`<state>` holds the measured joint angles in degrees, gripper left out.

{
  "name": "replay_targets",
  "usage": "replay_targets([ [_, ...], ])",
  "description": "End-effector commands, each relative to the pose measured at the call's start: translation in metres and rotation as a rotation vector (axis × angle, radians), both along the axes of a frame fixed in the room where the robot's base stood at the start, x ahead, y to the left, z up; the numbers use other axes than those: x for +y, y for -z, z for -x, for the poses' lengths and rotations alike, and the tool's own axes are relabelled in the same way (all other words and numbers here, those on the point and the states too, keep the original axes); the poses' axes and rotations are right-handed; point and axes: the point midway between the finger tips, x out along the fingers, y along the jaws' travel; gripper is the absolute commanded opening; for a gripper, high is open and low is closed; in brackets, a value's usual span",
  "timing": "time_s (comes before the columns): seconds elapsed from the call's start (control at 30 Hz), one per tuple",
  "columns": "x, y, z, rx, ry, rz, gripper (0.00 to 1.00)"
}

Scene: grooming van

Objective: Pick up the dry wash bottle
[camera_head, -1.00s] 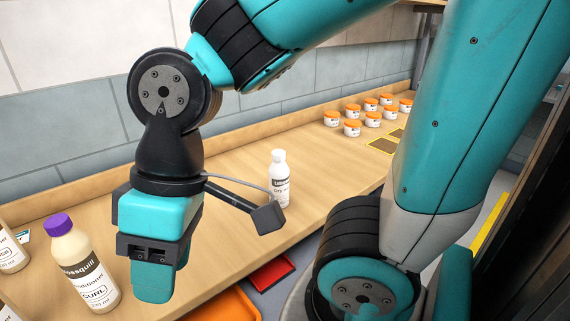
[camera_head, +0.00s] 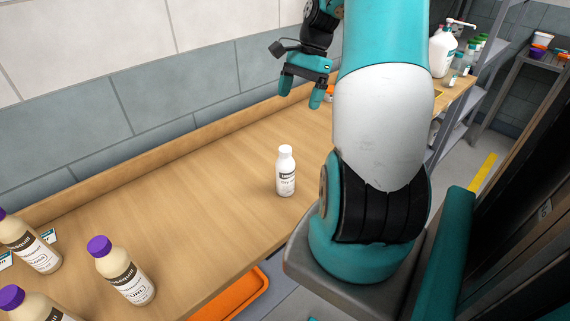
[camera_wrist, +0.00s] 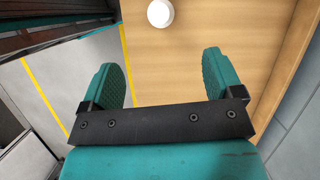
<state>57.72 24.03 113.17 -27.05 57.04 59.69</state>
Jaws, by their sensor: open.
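The dry wash bottle (camera_head: 286,172) is white with a white cap and a dark band on its label. It stands upright on the wooden counter (camera_head: 190,205), near the front edge. In the wrist view its round white cap (camera_wrist: 160,13) shows from above at the top edge, beyond the fingertips. My gripper (camera_head: 300,98) is open and empty, above the counter behind and slightly right of the bottle in the head view. Its two teal fingers (camera_wrist: 168,72) are spread wide in the wrist view, with bare counter and counter edge between them.
Cream bottles with purple caps, one of them here (camera_head: 124,272), stand at the left end of the counter. White pump bottles (camera_head: 443,50) stand at the far right. An orange tray (camera_head: 236,296) lies below the front edge. A tiled wall (camera_head: 190,95) runs behind. Counter around the bottle is clear.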

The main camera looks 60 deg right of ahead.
Motion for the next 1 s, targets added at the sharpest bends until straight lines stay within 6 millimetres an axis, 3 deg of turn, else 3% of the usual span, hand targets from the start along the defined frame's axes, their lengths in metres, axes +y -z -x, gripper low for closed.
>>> replay_targets([
  [0.13, -0.003, 0.013, 0.005, 0.018, 0.048, -0.012, 0.86],
  [0.6, 0.035, 0.102, -0.001, 0.016, 0.042, -0.011, 0.86],
  [1.0, 0.051, 0.135, -0.005, 0.018, 0.041, -0.012, 0.86],
])
